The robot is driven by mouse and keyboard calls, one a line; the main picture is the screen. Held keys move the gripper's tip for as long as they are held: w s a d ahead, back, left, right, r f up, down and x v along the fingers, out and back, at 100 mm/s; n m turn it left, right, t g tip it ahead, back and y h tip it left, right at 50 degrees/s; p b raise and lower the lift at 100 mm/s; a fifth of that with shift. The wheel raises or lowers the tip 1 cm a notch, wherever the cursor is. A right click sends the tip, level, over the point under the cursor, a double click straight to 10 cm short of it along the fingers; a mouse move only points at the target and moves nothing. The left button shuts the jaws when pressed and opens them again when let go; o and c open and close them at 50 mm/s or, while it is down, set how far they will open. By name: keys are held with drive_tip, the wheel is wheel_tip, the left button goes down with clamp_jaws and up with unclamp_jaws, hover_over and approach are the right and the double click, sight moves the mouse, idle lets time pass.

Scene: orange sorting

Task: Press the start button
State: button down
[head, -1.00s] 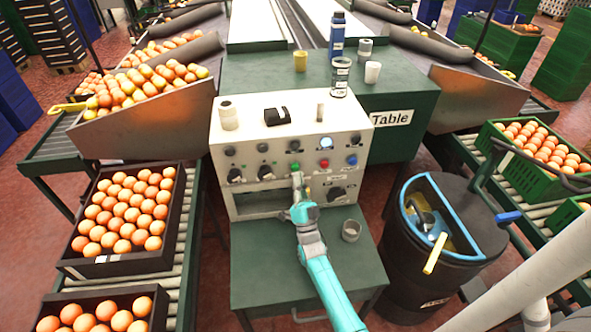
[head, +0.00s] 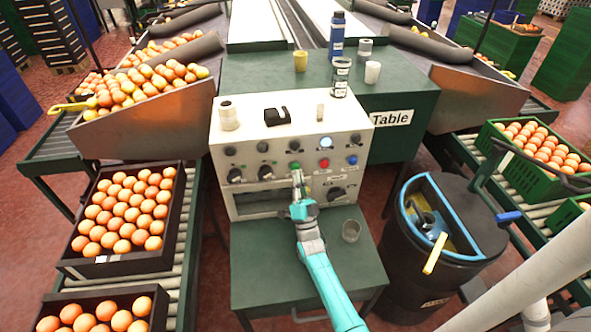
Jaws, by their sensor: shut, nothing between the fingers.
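The control box (head: 233,155) is a cream panel on the green bench, with several dark knobs and coloured buttons on its front. A green button (head: 294,166) sits in its lower row, left of a red button (head: 324,163) and a blue button (head: 352,160). My gripper (head: 296,172) is shut and empty, its tip at the green button just below it. Whether the tip touches the button or how far it is pressed I cannot tell. The button labels are too small to read.
A tape roll (head: 229,116) and a black holder (head: 277,116) lie on the box top. A black bin (head: 455,255) is at the right. Orange crates (head: 112,262) flank the left side.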

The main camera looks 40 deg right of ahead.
drive_tip(key=shift+w+d, duration=0.25)
drive_tip(key=shift+w, duration=0.2)
idle(0.6)
drive_tip(key=shift+s, duration=0.1)
drive_tip(key=shift+s+a, duration=0.55)
drive_tip(key=shift+s, duration=0.2)
drive_tip(key=s+a, duration=0.1)
drive_tip(key=s, duration=0.1)
drive_tip(key=s+a, duration=0.1)
drive_tip(key=s, duration=0.1)
drive_tip(key=shift+a, duration=0.4)
drive_tip(key=shift+s+f, duration=0.1)
idle(0.9)
